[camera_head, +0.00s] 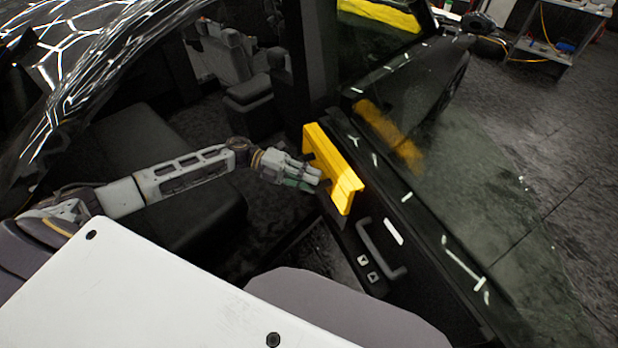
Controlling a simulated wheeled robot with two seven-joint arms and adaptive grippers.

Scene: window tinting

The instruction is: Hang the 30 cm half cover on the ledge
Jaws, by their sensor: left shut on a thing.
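The yellow half cover (345,183) is a short, bright piece with a bent upper edge. It is at the top inner side of the open car door (385,230), tilted along the door line. My left gripper (318,180) reaches in from the left and is shut on the cover's near face; its fingertips are partly hidden by the cover. The ledge (408,197) is the dark upper edge of the door below the glass. I cannot tell whether the cover rests on it or is just above it. My right gripper is not in view.
The door glass (480,200) rises beyond the ledge and shows a yellow reflection. A door handle (380,250) and switches are below the cover. Car seats (240,75) are behind my left arm. A yellow piece (380,14) lies at the top. A cart (560,35) stands far right.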

